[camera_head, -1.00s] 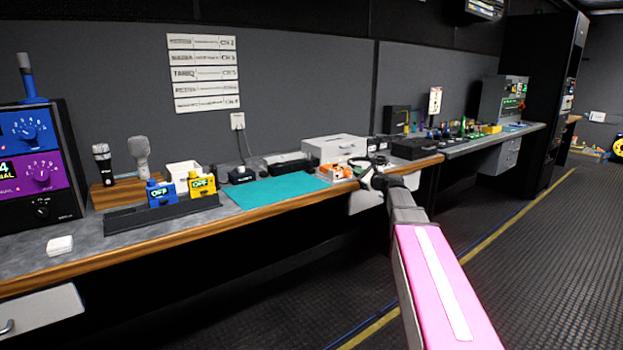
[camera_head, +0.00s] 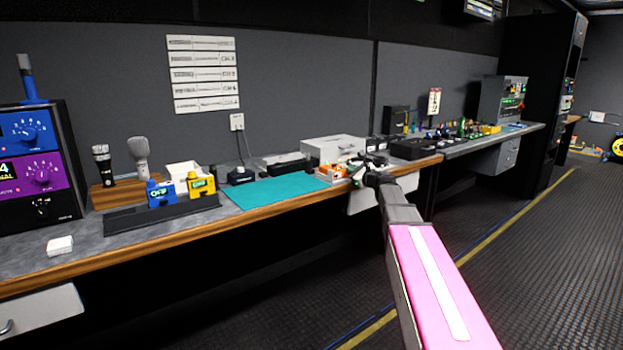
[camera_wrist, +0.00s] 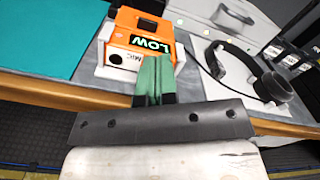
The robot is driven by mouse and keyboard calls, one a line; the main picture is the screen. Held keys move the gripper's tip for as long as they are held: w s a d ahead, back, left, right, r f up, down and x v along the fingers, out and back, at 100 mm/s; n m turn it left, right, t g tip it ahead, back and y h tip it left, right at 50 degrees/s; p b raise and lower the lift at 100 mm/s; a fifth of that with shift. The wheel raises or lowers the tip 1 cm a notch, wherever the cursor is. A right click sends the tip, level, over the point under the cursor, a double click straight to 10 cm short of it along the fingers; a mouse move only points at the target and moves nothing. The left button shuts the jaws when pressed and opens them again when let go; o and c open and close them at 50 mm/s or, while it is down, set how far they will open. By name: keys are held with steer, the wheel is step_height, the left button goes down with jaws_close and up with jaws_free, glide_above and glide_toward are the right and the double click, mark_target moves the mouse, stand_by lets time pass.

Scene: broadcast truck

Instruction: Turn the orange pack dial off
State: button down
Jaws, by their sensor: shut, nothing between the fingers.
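The orange pack (camera_wrist: 125,22) lies in a white cradle on the counter in the wrist view. Its black display reads LOW (camera_wrist: 151,45). A dark round spot (camera_wrist: 116,58) shows on its front and a dark piece (camera_wrist: 148,22) on its top; I cannot tell which is the dial. My gripper (camera_wrist: 153,65) is shut and empty, its green fingers just in front of the pack's front face; whether they touch it is unclear. In the head view the orange pack (camera_head: 328,172) is small, with my gripper (camera_head: 357,178) at its right.
A teal mat (camera_head: 275,191) lies left of the pack. The counter's wooden edge (camera_wrist: 50,92) runs below.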

steer(key=shift+x, duration=0.8)
steer(key=shift+s+a+f, duration=0.15)
steer(key=shift+a+f, duration=0.1)
steer(key=shift+f, duration=0.1)
steer(key=shift+s+a+f, duration=0.15)
steer(key=shift+f, duration=0.2)
steer(key=shift+a+r, duration=0.1)
steer(key=shift+r, duration=0.1)
steer(key=shift+s+r, duration=0.15)
steer(key=shift+r, duration=0.05)
steer(key=v, duration=0.6)
steer(key=shift+s, duration=0.25)
steer(key=shift+r, duration=0.1)
